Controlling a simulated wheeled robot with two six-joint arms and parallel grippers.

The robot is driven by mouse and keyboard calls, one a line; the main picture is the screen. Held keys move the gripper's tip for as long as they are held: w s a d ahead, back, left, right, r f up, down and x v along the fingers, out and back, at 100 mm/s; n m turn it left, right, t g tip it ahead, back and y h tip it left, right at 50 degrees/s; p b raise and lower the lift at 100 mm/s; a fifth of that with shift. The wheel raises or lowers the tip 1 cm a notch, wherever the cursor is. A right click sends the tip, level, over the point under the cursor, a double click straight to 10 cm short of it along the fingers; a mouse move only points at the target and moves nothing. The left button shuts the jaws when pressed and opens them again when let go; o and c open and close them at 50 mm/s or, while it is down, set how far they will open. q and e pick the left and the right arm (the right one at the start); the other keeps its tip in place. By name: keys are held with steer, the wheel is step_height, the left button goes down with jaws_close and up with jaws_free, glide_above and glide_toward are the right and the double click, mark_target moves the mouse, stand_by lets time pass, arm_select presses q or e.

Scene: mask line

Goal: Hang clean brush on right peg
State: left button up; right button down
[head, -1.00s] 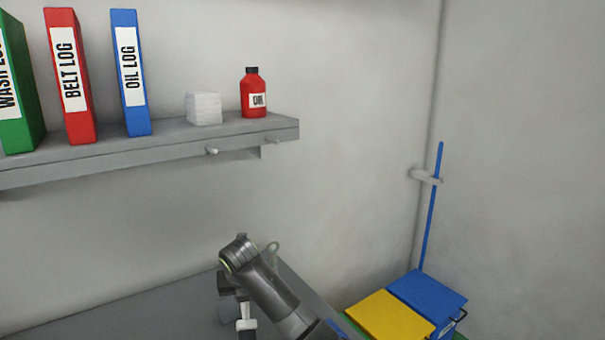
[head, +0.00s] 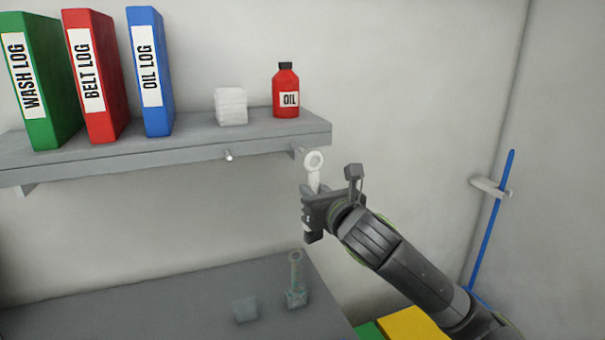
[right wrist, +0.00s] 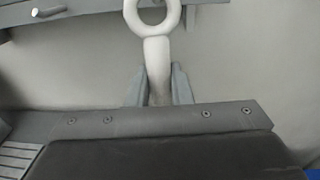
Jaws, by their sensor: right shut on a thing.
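The clean brush (head: 315,168), off-white with a ring at its top, is upright in my right gripper (head: 311,192), which is shut on its handle. In the right wrist view its handle (right wrist: 157,60) stands between the two fingers (right wrist: 158,88). Its lower part is mostly hidden behind the gripper. The right peg (head: 297,151) sticks out of the shelf's front edge, just above and left of the ring in the head view; I cannot see the ring around it. The left peg (head: 228,156) is bare and also shows in the right wrist view (right wrist: 47,13). My left gripper is not in view.
The shelf (head: 190,150) bears several binders, a white stack (head: 231,106) and a red oil bottle (head: 286,92). A dirty-looking brush (head: 296,282) and a grey block (head: 245,309) are on the table (head: 180,305). A blue pole (head: 490,225) stands at right.

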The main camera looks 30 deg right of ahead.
steer(key=shift+s+a+r, duration=0.15)
steer(key=shift+a+r, duration=0.05)
steer(key=shift+r, duration=0.25)
steer(key=shift+r+t+y, duration=0.1)
steer(key=shift+t+y, duration=0.2)
steer(key=shift+w+b, duration=0.2)
steer(key=shift+b, duration=0.1)
steer(key=shift+w+d, duration=0.15)
steer(key=shift+w, duration=0.5)
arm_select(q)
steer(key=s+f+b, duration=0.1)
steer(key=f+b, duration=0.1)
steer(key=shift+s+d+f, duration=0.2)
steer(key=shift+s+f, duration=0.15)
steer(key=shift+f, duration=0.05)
arm_select(e)
steer(key=w+d+f, duration=0.1)
steer(key=w, duration=0.6)
steer(key=shift+w+d+f, duration=0.15)
steer(key=shift+w+d, duration=0.1)
steer(key=shift+d, duration=0.15)
